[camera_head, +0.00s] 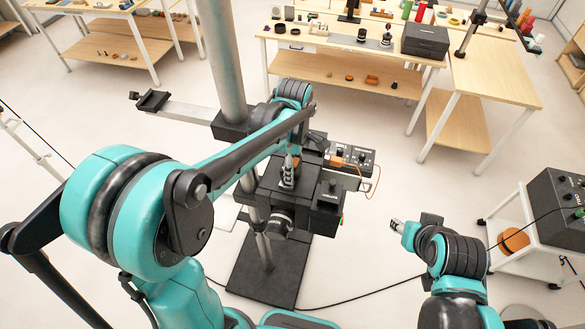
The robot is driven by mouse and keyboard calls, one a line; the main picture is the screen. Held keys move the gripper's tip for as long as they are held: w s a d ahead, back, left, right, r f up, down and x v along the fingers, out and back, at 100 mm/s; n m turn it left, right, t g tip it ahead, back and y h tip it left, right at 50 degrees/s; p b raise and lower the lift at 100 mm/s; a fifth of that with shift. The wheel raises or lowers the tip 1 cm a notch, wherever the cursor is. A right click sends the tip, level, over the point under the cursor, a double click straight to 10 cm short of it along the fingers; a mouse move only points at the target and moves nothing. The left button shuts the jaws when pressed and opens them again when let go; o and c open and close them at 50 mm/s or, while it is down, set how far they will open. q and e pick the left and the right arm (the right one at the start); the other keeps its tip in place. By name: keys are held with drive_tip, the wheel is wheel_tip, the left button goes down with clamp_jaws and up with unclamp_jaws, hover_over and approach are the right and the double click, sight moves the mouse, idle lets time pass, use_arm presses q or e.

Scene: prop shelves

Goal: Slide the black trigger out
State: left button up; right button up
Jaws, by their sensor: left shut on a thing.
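My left gripper (289,176) reaches down onto a black device (268,197) mounted on a stand in the middle of the view. It is shut on a small dark part at the top of this device, which I take to be the black trigger; the fingers and arm mostly hide it. My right gripper (398,226) is at the lower right, away from the device, with its fingers pointing left. It is too small to tell whether its fingers are apart.
The stand has a grey post (222,60), a side rail (178,108) and a dark floor plate (258,272). A control box (352,157) with an orange cable sits beside the device. A white cart (520,220) is at right; wooden tables (335,60) stand behind.

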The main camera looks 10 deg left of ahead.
use_arm(q)
drive_tip(key=shift+w+f, duration=0.15)
drive_tip(key=shift+w, duration=1.1)
use_arm(e)
drive_tip(key=shift+f, duration=0.2)
idle(0.3)
use_arm(q)
drive_tip(key=shift+w, duration=0.1)
drive_tip(key=shift+w+r, duration=0.45)
drive_tip(key=shift+c, duration=0.2)
drive_tip(key=shift+w+r+p, duration=0.15)
drive_tip(key=shift+r+p, duration=0.05)
drive_tip(key=shift+p, duration=0.25)
drive_tip(key=shift+s+r+p, duration=0.35)
drive_tip(key=shift+r+p, duration=0.05)
drive_tip(key=shift+r, duration=0.45)
drive_tip(key=shift+w+r+p, duration=0.25)
drive_tip(key=shift+r+p, duration=0.2)
drive_tip(key=shift+r, duration=0.15)
drive_tip(key=shift+s+r, duration=0.1)
drive_tip(key=shift+r, duration=0.25)
use_arm(e)
drive_tip(key=r, duration=0.3)
drive_tip(key=shift+w, duration=0.3)
